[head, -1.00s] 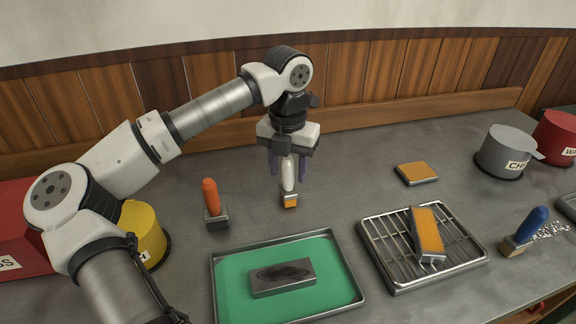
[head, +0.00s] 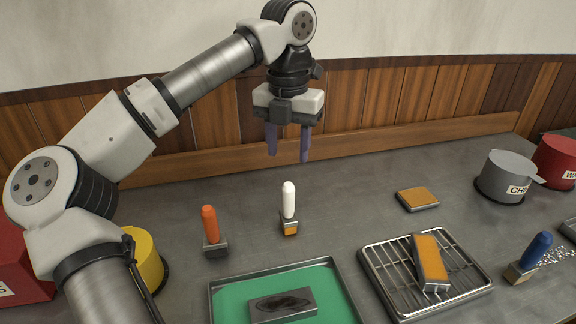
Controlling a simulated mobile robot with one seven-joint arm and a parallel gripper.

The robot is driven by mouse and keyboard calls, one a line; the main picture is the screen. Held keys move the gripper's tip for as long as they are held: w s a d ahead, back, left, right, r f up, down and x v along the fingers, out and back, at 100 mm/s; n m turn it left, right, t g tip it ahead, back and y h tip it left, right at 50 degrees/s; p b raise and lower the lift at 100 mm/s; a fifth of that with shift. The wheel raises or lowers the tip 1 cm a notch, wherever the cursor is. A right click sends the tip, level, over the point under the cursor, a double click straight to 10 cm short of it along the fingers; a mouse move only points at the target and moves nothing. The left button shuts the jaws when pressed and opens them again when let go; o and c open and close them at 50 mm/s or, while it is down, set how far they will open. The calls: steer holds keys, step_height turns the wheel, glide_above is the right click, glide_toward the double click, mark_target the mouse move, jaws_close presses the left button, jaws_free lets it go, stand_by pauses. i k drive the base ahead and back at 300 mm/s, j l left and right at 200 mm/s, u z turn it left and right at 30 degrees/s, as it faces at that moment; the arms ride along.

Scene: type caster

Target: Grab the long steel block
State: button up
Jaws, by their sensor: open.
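A long grey steel block (head: 283,306) with a dark oval mark on top lies on the green-lined tray (head: 213,299), partly cut off by the bottom edge. A second long block (head: 429,262), with an orange top and grey metal sides, lies on the wire rack (head: 384,295). I cannot tell from the view which of the two is the task's block. My gripper (head: 288,156) is open and empty, pointing down, with its purple fingers raised above and behind the white-handled stamp (head: 289,206), apart from it.
A short orange-topped block (head: 418,199) lies behind the rack. A grey pot (head: 503,177), a red pot (head: 556,160) and a yellow pot (head: 146,263) stand at the sides.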

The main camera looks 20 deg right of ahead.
mark_target(434, 272)
steer(key=z, duration=1.2)
